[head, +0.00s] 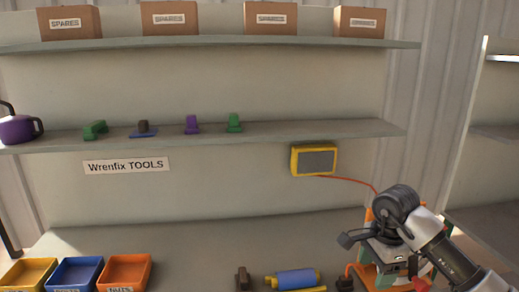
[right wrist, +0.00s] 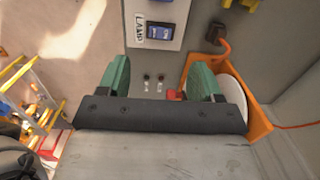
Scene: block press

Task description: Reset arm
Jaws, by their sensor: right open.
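My right arm reaches in from the lower right of the head view. Its gripper (head: 358,239) is over an orange-and-grey machine (head: 365,274) at the right of the bench, partly hidden by the arm. In the right wrist view, the gripper (right wrist: 160,82) is open, with two green fingertips wide apart. Nothing shows held between them; a grey surface with small round fittings and a small red part (right wrist: 175,94) lie beyond. An orange bracket (right wrist: 257,125) is close to the right fingertip; contact cannot be told. My left gripper is out of view.
A yellow-framed screen (head: 315,160) with a red cable hangs above the bench. Yellow, blue and orange trays (head: 143,273) stand lower left; a blue roller (head: 293,279) lies centre front.

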